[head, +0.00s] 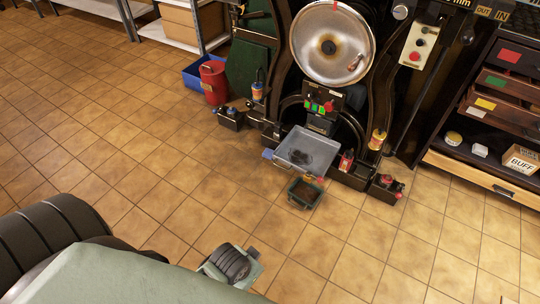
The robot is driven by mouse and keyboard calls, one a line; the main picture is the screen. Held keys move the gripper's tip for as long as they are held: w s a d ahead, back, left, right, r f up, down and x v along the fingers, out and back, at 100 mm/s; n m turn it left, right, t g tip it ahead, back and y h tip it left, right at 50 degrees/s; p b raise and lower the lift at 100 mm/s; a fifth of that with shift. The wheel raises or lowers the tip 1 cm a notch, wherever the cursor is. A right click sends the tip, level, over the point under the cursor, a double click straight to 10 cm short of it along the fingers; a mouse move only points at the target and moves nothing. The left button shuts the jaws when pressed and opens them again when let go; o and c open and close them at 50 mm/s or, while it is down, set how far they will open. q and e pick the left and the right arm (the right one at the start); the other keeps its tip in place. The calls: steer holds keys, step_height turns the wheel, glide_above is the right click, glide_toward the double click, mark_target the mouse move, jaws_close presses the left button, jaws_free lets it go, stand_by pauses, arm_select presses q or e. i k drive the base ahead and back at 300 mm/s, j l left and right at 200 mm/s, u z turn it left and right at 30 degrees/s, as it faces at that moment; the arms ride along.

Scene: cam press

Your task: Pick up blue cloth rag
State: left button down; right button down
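A small flat blue patch (268,153) shows at the left edge of the grey metal tray (297,160) at the foot of the press. It may be the blue cloth rag, but it is too small to tell. A dark lump (316,157) lies in the tray. No gripper fingers can be made out in the head view. Parts of my own arm fill the lower left, well apart from the tray and the blue patch.
The press (332,42) stands behind the tray. A small green box (304,193) is on the floor in front. A red can (214,82) and a blue bin (196,75) stand left of the press, and a drawer cabinet (487,167) right.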

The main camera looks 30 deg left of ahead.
mark_target(268, 154)
steer(key=i+j, duration=0.15)
steer(key=j, duration=0.15)
steer(key=i+j, duration=0.15)
steer(key=j, duration=0.2)
steer(key=i+j, duration=0.35)
steer(key=j, duration=0.25)
